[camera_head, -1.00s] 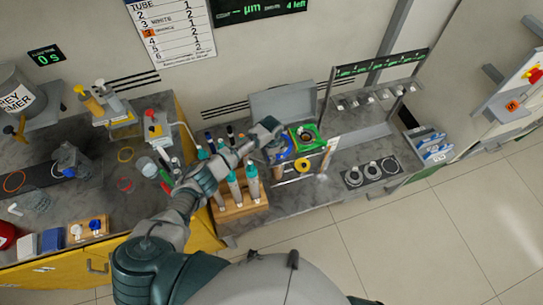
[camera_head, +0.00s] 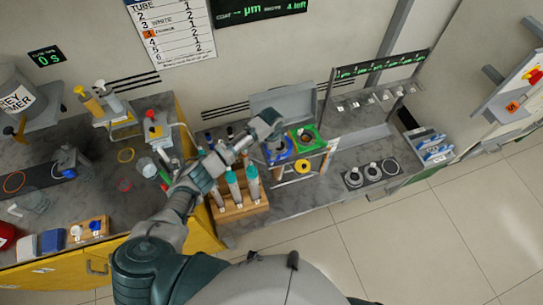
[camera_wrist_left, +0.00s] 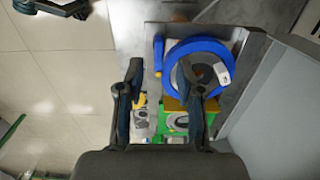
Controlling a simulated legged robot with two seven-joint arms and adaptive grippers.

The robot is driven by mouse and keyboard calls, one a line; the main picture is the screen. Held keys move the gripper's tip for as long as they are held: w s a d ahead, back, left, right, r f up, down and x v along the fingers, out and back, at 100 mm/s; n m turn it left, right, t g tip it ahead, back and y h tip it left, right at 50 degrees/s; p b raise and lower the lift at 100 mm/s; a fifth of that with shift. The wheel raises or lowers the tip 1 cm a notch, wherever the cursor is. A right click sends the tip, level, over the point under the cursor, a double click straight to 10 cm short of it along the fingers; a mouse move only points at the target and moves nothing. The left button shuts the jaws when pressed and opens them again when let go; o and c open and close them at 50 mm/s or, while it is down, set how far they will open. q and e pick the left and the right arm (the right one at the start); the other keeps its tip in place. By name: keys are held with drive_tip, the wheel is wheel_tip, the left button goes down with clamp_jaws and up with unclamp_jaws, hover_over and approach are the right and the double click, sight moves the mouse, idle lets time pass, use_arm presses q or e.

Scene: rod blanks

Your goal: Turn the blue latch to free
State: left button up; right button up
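The blue latch appears as a blue ring (camera_head: 278,152) around a dark round opening, beside a green square fitting (camera_head: 316,133) at the grey case on the bench. In the left wrist view the blue ring (camera_wrist_left: 207,45) surrounds a grey disc with a white tag and a small orange peg. My left gripper (camera_head: 268,122) is just above and left of the ring in the head view. In the wrist view its two fingers (camera_wrist_left: 163,92) are apart with nothing held between them. One finger overlaps the ring's lower edge; contact cannot be told. My right gripper is not in view.
Several teal-capped tubes stand in a wooden rack (camera_head: 240,208) under my left forearm. A grey frame with a display (camera_head: 382,64) stands to the right. Round dark parts (camera_head: 371,172) lie on the bench.

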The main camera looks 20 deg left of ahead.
use_arm(q)
wheel_tip(320, 180, up, 7)
idle(0.7)
